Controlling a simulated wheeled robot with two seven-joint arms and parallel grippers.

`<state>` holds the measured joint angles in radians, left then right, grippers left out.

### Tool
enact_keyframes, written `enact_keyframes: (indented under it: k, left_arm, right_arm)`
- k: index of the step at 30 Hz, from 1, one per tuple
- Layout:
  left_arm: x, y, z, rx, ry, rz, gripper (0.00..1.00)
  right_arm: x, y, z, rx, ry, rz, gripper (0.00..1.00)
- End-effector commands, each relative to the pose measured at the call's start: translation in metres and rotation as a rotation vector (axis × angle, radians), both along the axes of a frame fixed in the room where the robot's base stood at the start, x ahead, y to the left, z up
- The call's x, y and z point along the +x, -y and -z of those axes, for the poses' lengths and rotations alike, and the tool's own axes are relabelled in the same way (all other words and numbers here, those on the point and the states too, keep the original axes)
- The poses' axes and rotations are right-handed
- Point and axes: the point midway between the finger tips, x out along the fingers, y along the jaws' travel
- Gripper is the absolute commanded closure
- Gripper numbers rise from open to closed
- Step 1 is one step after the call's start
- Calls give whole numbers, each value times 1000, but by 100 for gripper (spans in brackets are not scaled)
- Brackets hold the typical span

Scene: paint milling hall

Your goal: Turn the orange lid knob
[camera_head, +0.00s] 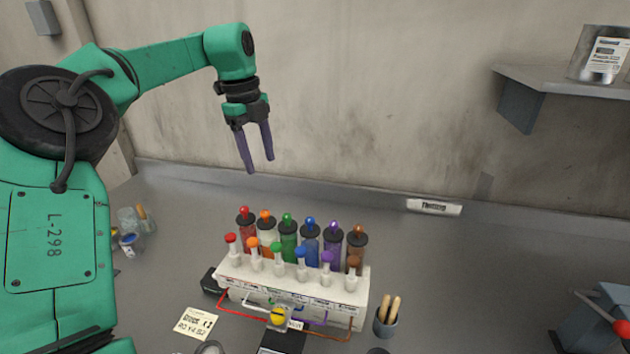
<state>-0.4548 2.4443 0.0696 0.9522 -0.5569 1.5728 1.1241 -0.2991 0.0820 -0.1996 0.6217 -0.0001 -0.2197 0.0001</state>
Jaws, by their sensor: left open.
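The orange lid knob (265,214) sits on the black lid of the second canister from the left, in the back row of a pale dispenser (300,291). A second orange knob (252,243) tops a pale stem in the front row. My left gripper (261,166) is open and empty, with its purple fingers pointing down. In the picture it appears above the orange lid knob, apart from it. My right gripper does not show.
Red (243,211) and green (287,217) lid knobs flank the orange one. A dark cup with wooden handles (386,321) stands right of the dispenser, and jars (130,220) stand left. A shelf (570,80) juts out upper right. The bench right of the dispenser is largely clear.

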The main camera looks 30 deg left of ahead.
Motion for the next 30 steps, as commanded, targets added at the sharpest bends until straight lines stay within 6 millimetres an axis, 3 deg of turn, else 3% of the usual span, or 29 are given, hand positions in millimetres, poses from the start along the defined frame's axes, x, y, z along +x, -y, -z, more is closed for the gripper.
enact_keyframes:
  k: [2,5,8,15,21,25,30]
  left_arm:
    - [-9,4,-13,59,-81,-16,42]
    - [-14,5,-9,72,-109,-23,42]
    - [-14,5,7,68,-108,-20,42]
    - [-15,6,67,64,-108,-18,42]
    - [-15,5,113,66,-106,-18,42]
    - [-14,5,128,65,-102,-20,42]
    - [-14,5,132,66,-100,-20,42]
  right_arm:
    - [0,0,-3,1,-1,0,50]
    - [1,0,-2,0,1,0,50]
    - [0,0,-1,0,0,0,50]
    - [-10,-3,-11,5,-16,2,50]
    - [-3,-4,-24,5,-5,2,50]
    - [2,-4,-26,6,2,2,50]
    - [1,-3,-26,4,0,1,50]
